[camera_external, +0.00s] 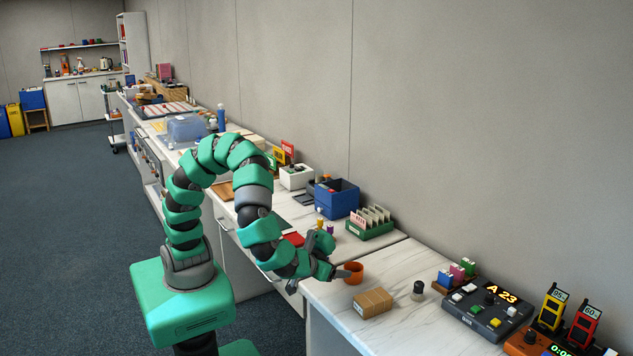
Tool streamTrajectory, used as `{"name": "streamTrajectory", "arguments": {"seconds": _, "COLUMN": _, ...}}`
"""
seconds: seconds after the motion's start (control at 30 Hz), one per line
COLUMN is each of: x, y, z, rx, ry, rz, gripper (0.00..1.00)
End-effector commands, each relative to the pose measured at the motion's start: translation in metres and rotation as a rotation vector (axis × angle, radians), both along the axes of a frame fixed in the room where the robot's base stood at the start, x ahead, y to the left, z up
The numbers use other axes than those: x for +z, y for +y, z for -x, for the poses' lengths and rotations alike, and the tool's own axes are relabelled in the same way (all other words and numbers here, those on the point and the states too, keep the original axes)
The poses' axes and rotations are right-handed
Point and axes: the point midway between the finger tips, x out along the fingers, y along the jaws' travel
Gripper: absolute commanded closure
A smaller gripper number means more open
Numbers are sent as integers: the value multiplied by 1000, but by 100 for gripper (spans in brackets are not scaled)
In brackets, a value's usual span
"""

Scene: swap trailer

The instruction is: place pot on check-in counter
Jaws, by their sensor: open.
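A small orange pot (354,273) stands upright on the white marbled counter (345,321) at the right. My gripper (340,271) is open, with its fingertips just left of the pot. I cannot tell whether a finger touches it or reaches around it. None of the counters carries a label that I can read as check-in.
A cardboard box (373,302) lies just in front of the pot, and a dark knobbed stamp (418,290) stands to its right. A grey console (487,310) reading A 23 is further right. A green card tray (370,222) and a blue bin (337,198) stand behind on the adjoining counter.

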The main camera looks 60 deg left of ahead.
Motion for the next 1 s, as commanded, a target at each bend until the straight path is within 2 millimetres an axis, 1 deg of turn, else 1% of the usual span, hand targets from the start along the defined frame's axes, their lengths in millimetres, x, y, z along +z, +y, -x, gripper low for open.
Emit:
{"name": "streamTrajectory", "arguments": {"seconds": 0.13, "x": 4, "y": -1, "z": 7, "rx": -1, "ry": -1, "rz": 0, "gripper": 23}}
{"name": "streamTrajectory", "arguments": {"seconds": 0.4, "x": 5, "y": -1, "z": 8, "rx": 0, "ry": 0, "rz": 1, "gripper": 23}}
{"name": "streamTrajectory", "arguments": {"seconds": 0.47, "x": 6, "y": -2, "z": 5, "rx": 1, "ry": -1, "rz": 12, "gripper": 23}}
{"name": "streamTrajectory", "arguments": {"seconds": 0.57, "x": 17, "y": -8, "z": -11, "rx": 4, "ry": -6, "rz": 80, "gripper": 23}}
{"name": "streamTrajectory", "arguments": {"seconds": 0.67, "x": 43, "y": -18, "z": -45, "rx": 1, "ry": -31, "rz": 211, "gripper": 23}}
{"name": "streamTrajectory", "arguments": {"seconds": 0.7, "x": 59, "y": -21, "z": -62, "rx": -3, "ry": -50, "rz": 275, "gripper": 23}}
{"name": "streamTrajectory", "arguments": {"seconds": 0.77, "x": 85, "y": -26, "z": -88, "rx": -19, "ry": -77, "rz": 370, "gripper": 23}}
{"name": "streamTrajectory", "arguments": {"seconds": 0.8, "x": 104, "y": -27, "z": -105, "rx": -35, "ry": -98, "rz": 431, "gripper": 23}}
{"name": "streamTrajectory", "arguments": {"seconds": 0.87, "x": 136, "y": -26, "z": -129, "rx": -61, "ry": -135, "rz": 514, "gripper": 23}}
{"name": "streamTrajectory", "arguments": {"seconds": 0.9, "x": 158, "y": -24, "z": -144, "rx": -79, "ry": -163, "rz": 562, "gripper": 23}}
{"name": "streamTrajectory", "arguments": {"seconds": 0.97, "x": 191, "y": -18, "z": -164, "rx": -111, "ry": -205, "rz": 626, "gripper": 23}}
{"name": "streamTrajectory", "arguments": {"seconds": 1.0, "x": 213, "y": -13, "z": -175, "rx": -137, "ry": -232, "rz": 663, "gripper": 23}}
